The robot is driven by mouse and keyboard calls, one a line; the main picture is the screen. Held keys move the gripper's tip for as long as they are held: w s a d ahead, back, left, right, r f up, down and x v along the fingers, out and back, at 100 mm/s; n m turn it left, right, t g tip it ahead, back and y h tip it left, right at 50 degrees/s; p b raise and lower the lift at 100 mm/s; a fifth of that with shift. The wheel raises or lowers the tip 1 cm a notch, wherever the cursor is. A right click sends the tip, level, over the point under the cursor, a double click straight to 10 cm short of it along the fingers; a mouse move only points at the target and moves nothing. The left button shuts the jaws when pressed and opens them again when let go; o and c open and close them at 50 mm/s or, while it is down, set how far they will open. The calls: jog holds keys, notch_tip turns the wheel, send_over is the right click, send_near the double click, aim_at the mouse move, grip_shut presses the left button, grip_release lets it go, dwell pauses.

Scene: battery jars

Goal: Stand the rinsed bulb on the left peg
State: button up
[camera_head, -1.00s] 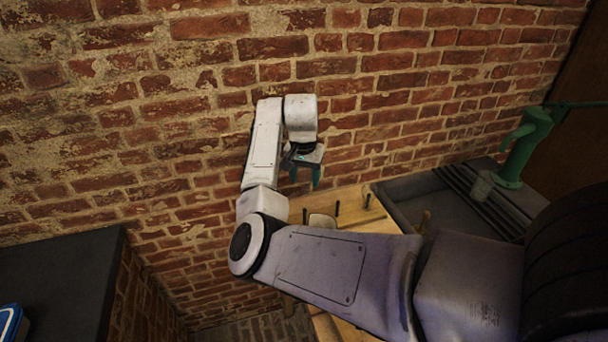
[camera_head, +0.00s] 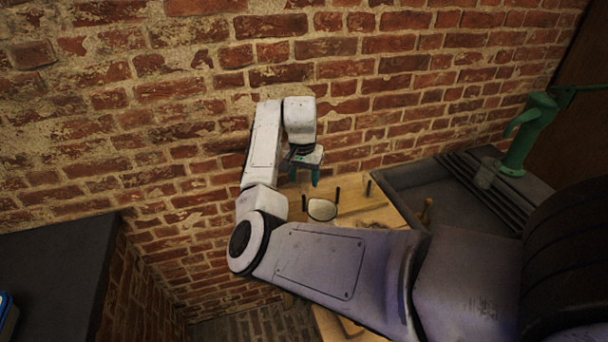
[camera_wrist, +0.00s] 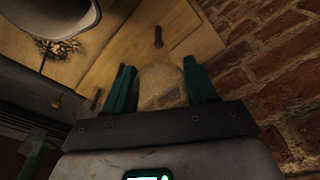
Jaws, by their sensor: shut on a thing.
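My gripper (camera_head: 305,178) hangs fingers-down over the wooden bench, close to the brick wall, in the head view. In the wrist view its two green fingers (camera_wrist: 160,88) are shut on a clear glass bulb (camera_wrist: 160,86), which is faint and see-through. In the head view the bulb is too faint to make out. Thin dark pegs stand on the bench: a left one (camera_head: 303,203) below the gripper, a middle one (camera_head: 337,195) and a right one (camera_head: 368,188). A peg (camera_wrist: 158,38) also shows beyond the bulb in the wrist view. The bulb appears apart from it.
A pale-rimmed vessel (camera_head: 322,210) stands on the bench (camera_head: 375,212) near the pegs. To the right are a dark sink (camera_head: 410,185), a glass jar (camera_head: 487,173) and a green pump (camera_head: 530,128). A dark counter (camera_head: 55,265) lies left. The brick wall is close behind.

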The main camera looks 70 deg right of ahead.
aim_at(304, 193)
jog(key=shift+f+b, duration=1.5)
jog(key=shift+f, duration=1.95)
jog(key=o, duration=1.3)
jog(key=shift+c, duration=0.2)
jog(key=shift+r, duration=0.1)
jog(key=r, duration=0.3)
jog(key=a+r+b, duration=0.1)
jog(key=r, duration=0.6)
jog(key=shift+s+a+r, duration=0.1)
jog(key=shift+a+r, duration=0.05)
jog(key=shift+r, duration=0.1)
